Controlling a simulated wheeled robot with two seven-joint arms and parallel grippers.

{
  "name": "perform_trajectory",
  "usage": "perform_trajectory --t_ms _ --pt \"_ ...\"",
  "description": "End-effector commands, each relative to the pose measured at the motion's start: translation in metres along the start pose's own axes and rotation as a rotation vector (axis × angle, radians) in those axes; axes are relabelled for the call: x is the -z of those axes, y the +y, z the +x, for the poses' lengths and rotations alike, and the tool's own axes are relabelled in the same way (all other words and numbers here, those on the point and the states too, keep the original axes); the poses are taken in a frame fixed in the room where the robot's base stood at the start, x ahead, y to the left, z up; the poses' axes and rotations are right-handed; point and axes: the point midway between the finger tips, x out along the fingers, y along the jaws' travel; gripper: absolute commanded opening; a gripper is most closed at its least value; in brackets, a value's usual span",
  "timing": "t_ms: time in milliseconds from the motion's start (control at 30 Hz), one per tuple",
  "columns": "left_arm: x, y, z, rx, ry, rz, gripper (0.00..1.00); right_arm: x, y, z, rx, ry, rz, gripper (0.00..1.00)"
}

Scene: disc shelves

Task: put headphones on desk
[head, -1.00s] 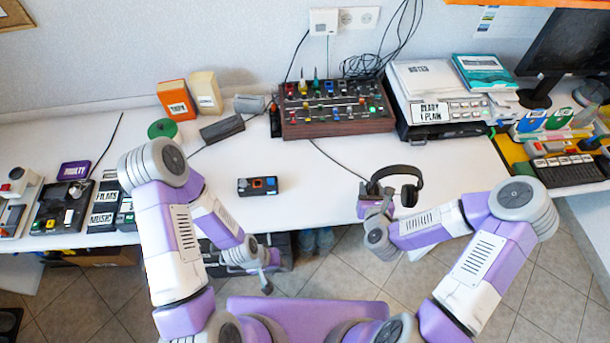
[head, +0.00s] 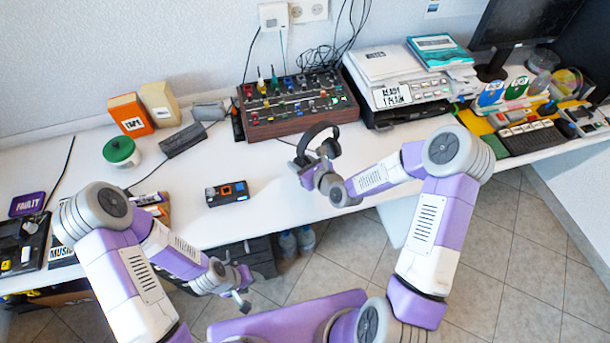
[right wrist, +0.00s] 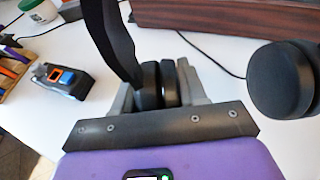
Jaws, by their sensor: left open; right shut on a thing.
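The black headphones (head: 318,128) are at the front part of the white desk (head: 285,190), held by my right gripper (head: 306,166). In the right wrist view, my right gripper (right wrist: 160,92) is shut on one ear cup of the headphones (right wrist: 150,84). The other ear cup is at the right, apart from the fingers. The headband rises out of the top of that view. I cannot tell whether the headphones touch the desk. My left gripper (head: 240,290) is open and empty, in front of the desk edge and low.
A small black device (head: 227,194) lies left of the headphones. A mixer with a wooden base (head: 296,103) stands behind them. A printer (head: 400,90) is at the back right. Bare desk lies between the small device and the headphones. A cable (right wrist: 205,55) runs behind the gripper.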

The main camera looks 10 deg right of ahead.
Motion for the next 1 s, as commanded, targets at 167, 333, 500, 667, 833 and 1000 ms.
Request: perform_trajectory --t_ms 167,333,500,667,833,1000 --pt "0.0 -0.002 0.006 0.0 0.0 0.0 0.53 0.017 0.0 0.008 0.001 -0.003 -0.002 0.05" --pt "0.001 -0.004 0.012 0.0 0.0 0.0 0.53 0.035 0.001 0.015 -0.001 -0.001 -0.001 0.05" --pt "0.001 -0.006 0.017 0.0 0.0 0.0 0.53 0.052 0.0 0.021 0.001 -0.002 -0.001 0.05" --pt "0.001 -0.006 0.016 0.0 0.0 0.0 0.53 0.051 0.0 0.021 0.002 -0.004 -0.002 0.05" --pt "0.001 -0.007 0.019 0.0 0.0 0.0 0.53 0.055 0.0 0.022 0.002 -0.003 0.0 0.05" --pt "0.001 -0.007 0.018 0.0 0.0 0.0 0.53 0.054 0.0 0.022 0.001 -0.001 0.0 0.65"
